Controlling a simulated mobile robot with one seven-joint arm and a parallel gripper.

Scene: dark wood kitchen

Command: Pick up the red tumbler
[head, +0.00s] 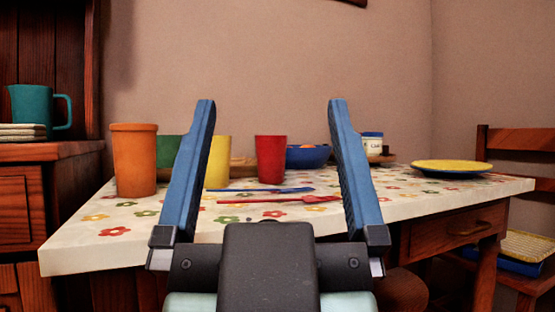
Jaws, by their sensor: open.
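Nothing is held. The tumbler is in full view, and a blue bowl shows partly behind it.
An orange tumbler (134,160), a green one (168,149) and a yellow one (219,161) stand to the left. Blue (262,190) and red (290,200) cutlery lies in front. The blue bowl (307,155) is behind; a yellow plate (450,166) is right.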

